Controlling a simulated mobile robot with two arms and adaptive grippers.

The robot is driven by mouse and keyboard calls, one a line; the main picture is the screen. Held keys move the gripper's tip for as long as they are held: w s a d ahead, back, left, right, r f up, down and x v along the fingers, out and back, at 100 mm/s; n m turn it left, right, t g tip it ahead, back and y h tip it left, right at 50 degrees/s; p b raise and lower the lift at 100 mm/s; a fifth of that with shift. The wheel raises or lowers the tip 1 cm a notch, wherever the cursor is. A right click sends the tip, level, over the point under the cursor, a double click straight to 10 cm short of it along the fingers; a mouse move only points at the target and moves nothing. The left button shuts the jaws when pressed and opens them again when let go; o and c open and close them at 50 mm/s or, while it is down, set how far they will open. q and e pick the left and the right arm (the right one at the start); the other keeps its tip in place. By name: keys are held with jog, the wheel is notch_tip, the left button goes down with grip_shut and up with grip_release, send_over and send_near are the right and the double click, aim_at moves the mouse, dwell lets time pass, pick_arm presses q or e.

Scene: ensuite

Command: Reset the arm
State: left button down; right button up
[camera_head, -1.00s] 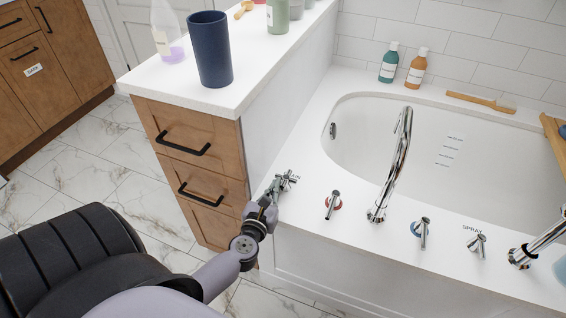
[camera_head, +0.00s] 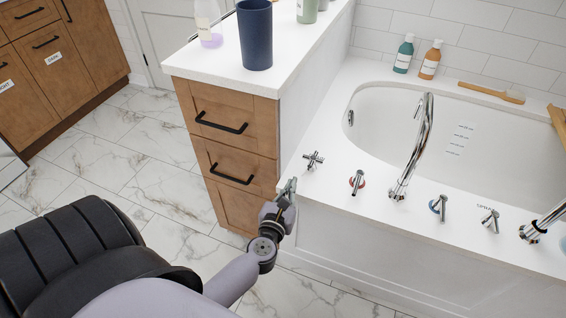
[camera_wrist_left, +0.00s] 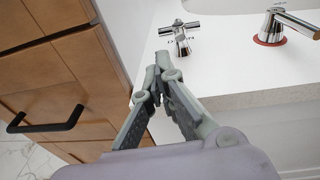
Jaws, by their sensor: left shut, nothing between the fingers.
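My left gripper (camera_head: 287,190) is shut and empty, at the near left corner of the bathtub deck, beside the wooden drawer cabinet. In the left wrist view its fingertips (camera_wrist_left: 160,75) meet, just short of the deck edge. The cross-shaped tap handle (camera_head: 313,160) stands on the deck beyond the fingers and apart from them; it also shows in the left wrist view (camera_wrist_left: 178,36). My right gripper is not in view.
The drawer cabinet (camera_head: 236,138) with black handles is close on the left of the gripper. A dark blue cup (camera_head: 256,36) stands on its white top. The tub deck carries a red-ringed tap (camera_head: 357,182) and a curved spout (camera_head: 424,140). Marble floor (camera_head: 160,185) is clear at left.

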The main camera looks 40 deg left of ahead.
pick_arm(q)
jog(key=s+d+f+m+g+h, duration=0.15)
jog(key=d+f+m+h, duration=0.25)
jog(key=d+m, duration=0.45)
jog(key=s+d+f+m+h, duration=0.25)
jog(key=d+m+h, duration=0.25)
jog(key=m, duration=0.7)
jog(key=s+d+f+m+g, duration=0.3)
jog(key=s+f+m+g, duration=0.4)
jog(key=s+f+m, duration=0.35)
jog(key=s+a+f+m+g+y+p, duration=0.1)
jog(key=s+a+f+m+g+p, duration=0.1)
jog(key=s+p, duration=0.3)
jog(key=s+a+f+m+g+y+p, duration=0.1)
jog(key=s+a+f+m+p, duration=0.3)
jog(key=s, duration=0.9)
jog(key=s+a+f+m+g+y+p, duration=0.1)
jog(key=s+a+f+m+g+p, duration=0.2)
jog(key=s+m+p, duration=0.2)
jog(key=s+p, duration=0.2)
jog(key=s, duration=0.2)
jog(key=shift+f+y+p, duration=0.2)
jog(key=shift+y+p, duration=0.1)
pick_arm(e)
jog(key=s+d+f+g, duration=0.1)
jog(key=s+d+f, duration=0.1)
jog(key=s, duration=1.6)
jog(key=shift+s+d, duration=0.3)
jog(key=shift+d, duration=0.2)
